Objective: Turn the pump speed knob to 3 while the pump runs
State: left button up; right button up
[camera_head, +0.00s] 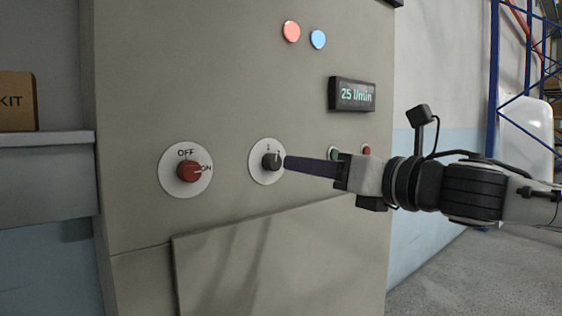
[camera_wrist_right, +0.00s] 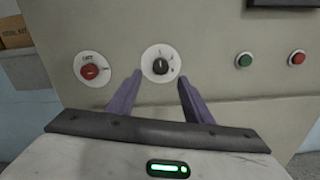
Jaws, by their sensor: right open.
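The pump speed knob (camera_head: 270,162) is a small dark knob on a round white dial on the beige panel. Its light mark seems to point roughly up, but most dial numbers are too small to read. My right gripper (camera_head: 287,163) comes in from the right, with its purple fingers just in front of the knob. In the right wrist view the knob (camera_wrist_right: 160,67) shows between and just beyond the open fingertips (camera_wrist_right: 160,77). I cannot tell whether they touch it. The display (camera_head: 352,95) reads 25 l/min. My left gripper is out of view.
A red rotary switch (camera_head: 189,171) left of the knob points toward ON. Green (camera_wrist_right: 244,60) and red (camera_wrist_right: 297,57) buttons sit to the right. A cardboard box (camera_head: 17,101) stands on the left ledge.

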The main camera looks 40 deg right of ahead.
aim_at(276, 161)
jog(key=w+p, duration=0.1)
jog(key=p, duration=0.1)
jog(key=w+p, duration=0.1)
jog(key=w, duration=0.1)
jog(key=w+p, duration=0.2)
jog(key=shift+d+r+p, duration=0.1)
jog(key=shift+r+p, duration=0.25)
jog(key=p, duration=0.1)
jog(key=w+p, duration=0.1)
jog(key=p, duration=0.1)
jog(key=shift+w+a, duration=0.25)
jog(key=shift+a, duration=0.1)
jog(key=shift+w+d+f+p, duration=0.1)
jog(key=shift+w+f+p, duration=0.2)
jog(key=shift+w, duration=0.45)
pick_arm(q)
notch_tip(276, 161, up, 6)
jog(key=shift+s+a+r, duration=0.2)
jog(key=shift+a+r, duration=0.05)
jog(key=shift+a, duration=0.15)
pick_arm(e)
jog(key=shift+w+f, duration=0.1)
jog(key=shift+w, duration=0.4)
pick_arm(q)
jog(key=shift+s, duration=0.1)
pick_arm(e)
jog(key=c, duration=1.1)
